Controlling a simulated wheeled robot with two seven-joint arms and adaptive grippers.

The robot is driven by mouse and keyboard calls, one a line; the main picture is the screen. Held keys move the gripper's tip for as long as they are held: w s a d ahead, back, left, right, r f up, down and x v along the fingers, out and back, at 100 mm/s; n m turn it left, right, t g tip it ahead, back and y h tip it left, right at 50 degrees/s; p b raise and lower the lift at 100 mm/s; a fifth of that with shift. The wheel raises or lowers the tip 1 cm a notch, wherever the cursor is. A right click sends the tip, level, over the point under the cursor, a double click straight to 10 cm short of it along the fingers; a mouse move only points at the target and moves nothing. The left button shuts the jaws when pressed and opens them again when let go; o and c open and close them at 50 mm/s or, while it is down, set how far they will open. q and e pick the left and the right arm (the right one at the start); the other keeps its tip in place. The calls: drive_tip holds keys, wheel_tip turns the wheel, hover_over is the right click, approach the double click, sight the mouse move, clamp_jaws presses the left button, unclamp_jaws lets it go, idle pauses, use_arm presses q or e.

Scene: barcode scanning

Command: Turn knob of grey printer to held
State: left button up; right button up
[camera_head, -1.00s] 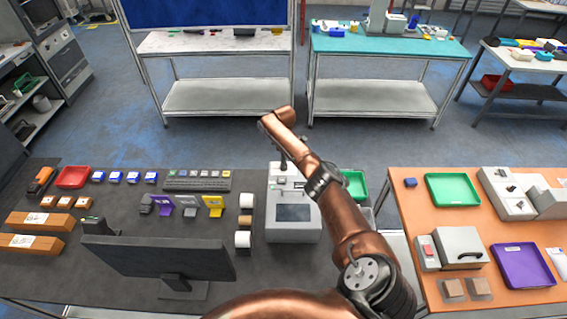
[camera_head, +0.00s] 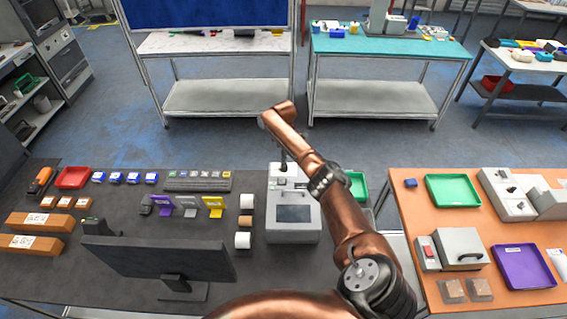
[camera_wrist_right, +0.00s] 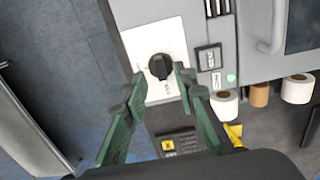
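The grey printer (camera_head: 290,232) stands on the dark table in the middle of the head view, with a dark screen on its top. In the right wrist view, its black knob (camera_wrist_right: 160,66) sits on a white panel with small labels too small to read. My right gripper (camera_wrist_right: 160,77) is open, with one green-and-dark finger on each side of the knob's near edge. I cannot tell whether the fingers touch it. In the head view my right gripper (camera_head: 284,162) is small and partly hidden by my arm at the printer's far end. My left gripper is not in view.
Paper rolls (camera_head: 244,221) stand left of the printer. A monitor (camera_head: 155,258) and a keyboard (camera_head: 198,181) are farther left. A green bin (camera_head: 356,184) is right of the printer, partly behind my arm. A keypad device (camera_wrist_right: 180,143) shows below the knob in the wrist view.

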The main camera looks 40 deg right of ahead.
wheel_tip(320, 180, up, 10)
idle(0.3)
drive_tip(key=shift+f, duration=0.15)
